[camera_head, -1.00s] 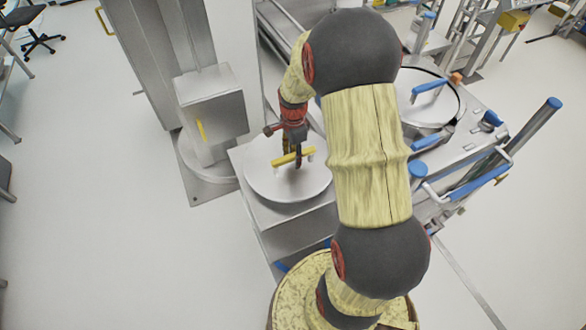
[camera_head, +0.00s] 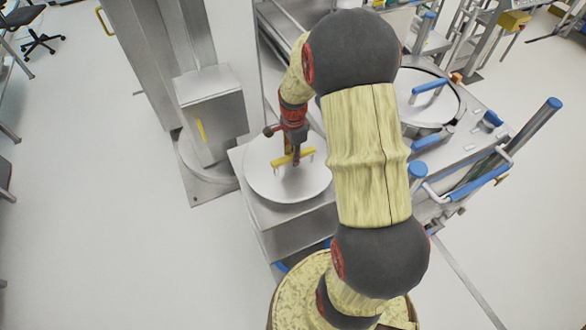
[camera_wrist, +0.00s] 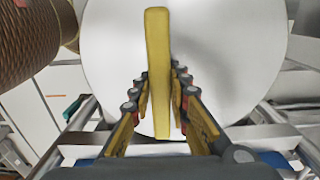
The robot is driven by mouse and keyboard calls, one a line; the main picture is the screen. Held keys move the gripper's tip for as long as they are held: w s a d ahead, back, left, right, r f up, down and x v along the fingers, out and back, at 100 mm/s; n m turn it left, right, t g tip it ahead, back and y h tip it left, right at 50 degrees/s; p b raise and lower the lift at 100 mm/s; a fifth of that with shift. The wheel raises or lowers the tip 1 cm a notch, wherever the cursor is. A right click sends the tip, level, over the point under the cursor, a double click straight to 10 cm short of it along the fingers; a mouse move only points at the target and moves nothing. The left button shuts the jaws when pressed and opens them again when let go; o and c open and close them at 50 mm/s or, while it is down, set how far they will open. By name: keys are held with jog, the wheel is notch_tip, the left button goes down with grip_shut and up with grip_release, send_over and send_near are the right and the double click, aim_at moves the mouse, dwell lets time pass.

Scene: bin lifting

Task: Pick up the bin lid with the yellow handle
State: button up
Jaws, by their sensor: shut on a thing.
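The bin lid (camera_head: 285,187) is a round, pale grey disc on top of a steel box at the middle of the head view. Its yellow handle (camera_head: 281,161) is a bar across its upper part. In the wrist view the lid (camera_wrist: 235,60) fills the background and the handle (camera_wrist: 158,45) runs up the middle. My gripper (camera_head: 294,156) points down at the handle and is shut on it. In the wrist view its fingers (camera_wrist: 163,105) lie on either side of the bar. The lid appears flat on the box.
A steel column unit (camera_head: 211,115) stands close on the left. The floor (camera_head: 90,220) at left is clear.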

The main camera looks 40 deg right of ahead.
grip_shut()
dwell(0.5)
jog(key=shift+w+d+r, duration=0.1)
jog(key=shift+w+r, duration=0.05)
notch_tip(320, 180, up, 10)
jog(key=shift+r+p, duration=0.25)
jog(key=shift+p, duration=0.5)
jog(key=shift+r, duration=0.15)
notch_tip(320, 180, up, 8)
jog(key=p, duration=0.6)
jog(key=shift+r, duration=0.15)
dwell(1.1)
dwell(1.5)
